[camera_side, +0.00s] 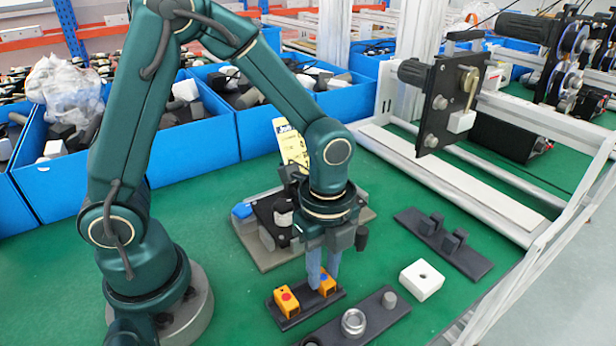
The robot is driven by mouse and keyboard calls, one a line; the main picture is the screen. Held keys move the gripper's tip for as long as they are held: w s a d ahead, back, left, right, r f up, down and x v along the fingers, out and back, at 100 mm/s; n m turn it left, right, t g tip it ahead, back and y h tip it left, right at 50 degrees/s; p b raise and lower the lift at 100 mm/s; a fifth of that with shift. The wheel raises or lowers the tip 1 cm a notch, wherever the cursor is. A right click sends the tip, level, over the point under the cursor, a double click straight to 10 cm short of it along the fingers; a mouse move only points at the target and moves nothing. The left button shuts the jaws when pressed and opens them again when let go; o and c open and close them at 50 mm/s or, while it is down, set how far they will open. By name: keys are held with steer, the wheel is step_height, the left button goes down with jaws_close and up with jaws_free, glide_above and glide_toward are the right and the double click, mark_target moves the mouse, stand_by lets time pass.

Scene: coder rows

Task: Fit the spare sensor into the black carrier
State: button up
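Two orange sensor-like blocks stand on a short black carrier (307,308) at the lower middle. The left orange block (286,301) has a red spot on top; the right orange block (327,286) has a blue spot. I cannot tell which is the spare sensor. My gripper (323,276) points down with its blue-grey fingers at the right block, partly covering it. The fingers are slightly apart at that block, but I cannot tell whether they grip it. Whether the block rests fully on the carrier is also unclear.
A black strip (378,311) with a metal ring and a grey peg lies in front. A white block (421,280) with a hole and another black strip (470,262) with two dark blocks lie to the right. A grey plate (268,260) with parts is behind my gripper.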

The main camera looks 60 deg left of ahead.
mark_target(324, 277)
jaws_close()
steer(key=shift+r, duration=3.15)
steer(key=w+a+r, duration=0.4)
steer(key=a+r, duration=0.2)
steer(key=a, duration=0.3)
steer(key=shift+w+a+f, duration=0.65)
steer(key=shift+a+f, duration=0.25)
steer(key=shift+a, duration=0.6)
steer(key=shift+w+a+f, duration=0.7)
steer(key=shift+a+f, duration=0.2)
steer(key=shift+a, duration=0.65)
steer(key=shift+w+a+f, duration=0.65)
steer(key=shift+a+f, duration=0.25)
steer(key=shift+a, duration=0.6)
steer(key=shift+f, duration=0.1)
steer(key=shift+f, duration=0.85)
steer(key=shift+f, duration=0.1)
steer(key=shift+f, duration=0.25)
